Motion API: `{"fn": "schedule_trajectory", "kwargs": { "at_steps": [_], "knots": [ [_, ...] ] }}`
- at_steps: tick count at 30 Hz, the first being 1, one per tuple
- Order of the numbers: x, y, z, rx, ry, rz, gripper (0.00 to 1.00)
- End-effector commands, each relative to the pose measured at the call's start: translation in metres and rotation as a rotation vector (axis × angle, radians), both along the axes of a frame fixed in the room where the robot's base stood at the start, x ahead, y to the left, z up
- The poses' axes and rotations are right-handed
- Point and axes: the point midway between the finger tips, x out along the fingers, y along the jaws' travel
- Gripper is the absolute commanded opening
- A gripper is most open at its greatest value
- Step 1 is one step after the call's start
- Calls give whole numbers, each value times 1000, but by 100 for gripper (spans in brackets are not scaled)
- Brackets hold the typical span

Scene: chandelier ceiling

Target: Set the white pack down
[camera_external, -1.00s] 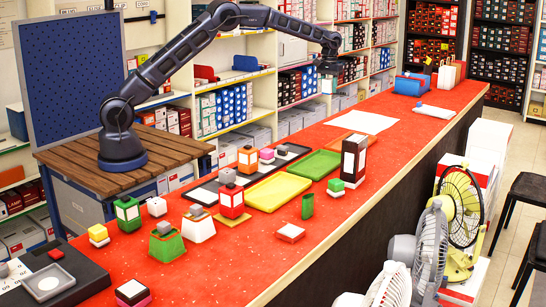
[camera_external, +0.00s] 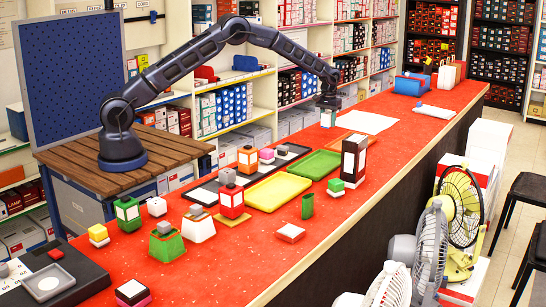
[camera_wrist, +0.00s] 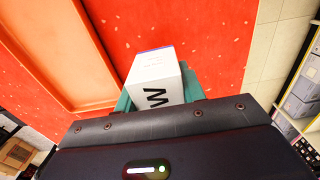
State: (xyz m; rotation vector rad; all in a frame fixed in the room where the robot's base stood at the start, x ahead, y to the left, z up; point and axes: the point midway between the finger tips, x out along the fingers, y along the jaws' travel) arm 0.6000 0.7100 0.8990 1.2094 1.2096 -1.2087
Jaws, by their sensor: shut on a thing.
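The white pack (camera_external: 327,120) is a small box hanging below my gripper (camera_external: 328,111), close to the back edge of the red counter (camera_external: 250,262). In the wrist view the white pack (camera_wrist: 154,68) shows a dark letter on one face and a bluish far edge. The teal fingers of my gripper (camera_wrist: 157,92) are shut on its two sides. Red counter surface shows around the pack. I cannot tell whether its bottom touches the counter.
The orange tray (camera_wrist: 52,52) lies to the left of the pack in the wrist view. A white sheet (camera_external: 365,122) and a green tray (camera_external: 313,165) lie on the counter nearby.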

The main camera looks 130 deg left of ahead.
Motion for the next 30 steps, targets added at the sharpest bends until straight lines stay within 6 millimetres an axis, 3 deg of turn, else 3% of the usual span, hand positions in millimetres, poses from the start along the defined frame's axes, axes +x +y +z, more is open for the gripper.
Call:
{"fn": "schedule_trajectory", "kwargs": {
  "at_steps": [11,23,24,27,30],
  "knots": [
    [0,0,-41,-1,0,0,17],
    [0,0,-46,0,0,0,17],
    [0,0,-45,0,0,0,46],
    [0,0,-45,0,0,0,62],
    [0,0,-45,0,0,0,62]
  ]
}}
